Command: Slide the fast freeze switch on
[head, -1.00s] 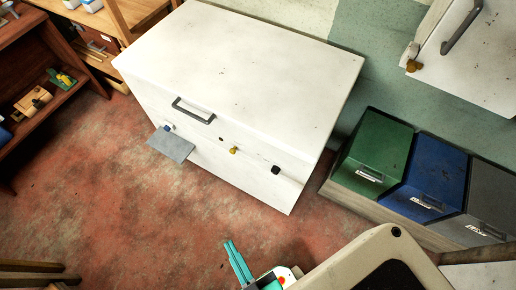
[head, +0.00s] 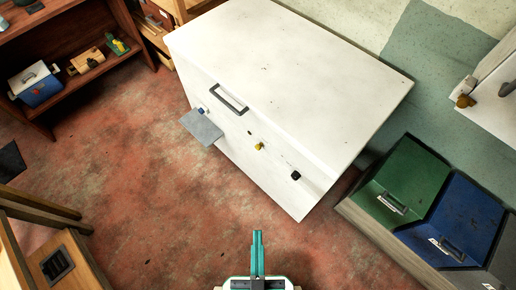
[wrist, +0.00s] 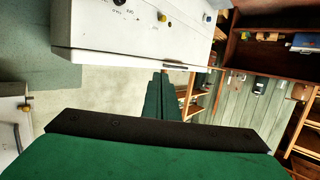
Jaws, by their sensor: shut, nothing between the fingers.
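A white chest freezer (head: 290,75) stands ahead, with a dark lid handle (head: 230,98). Its front carries a small blue part (head: 201,110) above a grey plate (head: 202,128), a yellow knob (head: 259,146) and a black control (head: 295,175). I cannot tell which is the fast freeze switch. In the wrist view, the freezer (wrist: 100,35) is at the top, with the yellow knob (wrist: 162,17) and blue part (wrist: 207,18) on its face. My gripper (head: 257,233) is shut and empty, apart from the freezer front; its teal fingers also show in the wrist view (wrist: 164,75).
Green (head: 410,180) and blue (head: 455,220) bins stand right of the freezer. A wooden shelf (head: 75,45) is at upper left, wooden furniture (head: 60,265) at lower left. The red floor (head: 130,170) between is clear. The grey plate sticks out from the freezer front.

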